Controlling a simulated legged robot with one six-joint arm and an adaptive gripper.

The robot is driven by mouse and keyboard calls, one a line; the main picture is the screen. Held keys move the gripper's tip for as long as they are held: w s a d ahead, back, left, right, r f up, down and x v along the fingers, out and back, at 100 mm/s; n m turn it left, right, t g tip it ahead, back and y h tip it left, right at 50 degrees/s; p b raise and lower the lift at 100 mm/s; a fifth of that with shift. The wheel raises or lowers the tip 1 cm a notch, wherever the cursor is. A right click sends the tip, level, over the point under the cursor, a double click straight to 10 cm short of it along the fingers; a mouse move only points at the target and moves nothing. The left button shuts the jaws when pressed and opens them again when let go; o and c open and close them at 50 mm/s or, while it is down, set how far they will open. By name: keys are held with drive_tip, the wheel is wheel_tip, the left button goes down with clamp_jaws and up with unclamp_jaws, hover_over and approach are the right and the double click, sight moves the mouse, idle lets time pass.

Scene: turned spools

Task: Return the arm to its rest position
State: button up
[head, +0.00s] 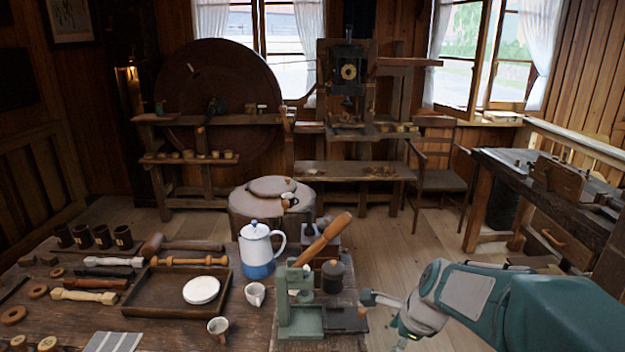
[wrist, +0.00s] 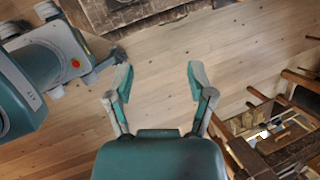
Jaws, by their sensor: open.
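My teal and grey arm (head: 480,295) reaches in from the lower right of the head view, low and beside the right edge of the wooden table (head: 250,325). In the wrist view my gripper (wrist: 159,78) has its two fingers spread wide, with only bare plank floor (wrist: 160,50) between them. It is open and empty. In the head view the gripper (head: 384,318) is small and partly cut off by the angle, just right of the green device (head: 300,320) at the table's right end. I cannot tell its exact gap from the table.
The table holds a brown tray (head: 145,300) with a white dish (head: 201,290), a white and blue pot (head: 258,250), small cups and several turned wooden pieces. A workbench (head: 560,195) stands at right, a chair (head: 437,165) behind. Floor (head: 420,235) between is open.

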drive_tip(key=s+r+n+t+h, duration=0.1)
drive_tip(key=s+r+n, duration=0.3)
drive_tip(key=s+n, duration=0.5)
drive_tip(key=s+r+n+t+h, duration=0.1)
drive_tip(key=s+r+n, duration=0.4)
drive_tip(key=s+n, duration=0.4)
drive_tip(key=n, duration=0.2)
drive_tip(key=shift+s+a+n+h, duration=0.15)
drive_tip(key=shift+a+n+h, duration=0.05)
drive_tip(key=shift+n+h, duration=0.1)
drive_tip(key=shift+a, duration=0.15)
